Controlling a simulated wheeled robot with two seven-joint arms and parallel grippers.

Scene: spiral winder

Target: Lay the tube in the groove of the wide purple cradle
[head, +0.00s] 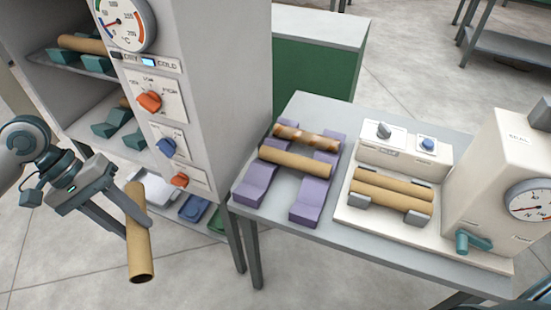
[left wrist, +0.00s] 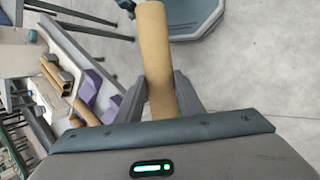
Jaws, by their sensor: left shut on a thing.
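My left gripper (head: 133,218) is shut on a tan cardboard tube (head: 140,252), held in the air left of the table over the floor. The tube is tilted, its open end toward the bottom of the head view. In the left wrist view the tube (left wrist: 156,50) stands out between the two fingers (left wrist: 160,98). The wide purple cradle (head: 252,182) is on the grey table, right of the gripper. A mottled brown tube (head: 306,137) lies across its back and a plain tan tube (head: 296,161) across its middle. Its front part is bare. My right gripper is not in view.
The grey table (head: 300,237) also carries a white machine with two tubes (head: 392,190) and a gauge box (head: 510,190). Open floor lies in front.

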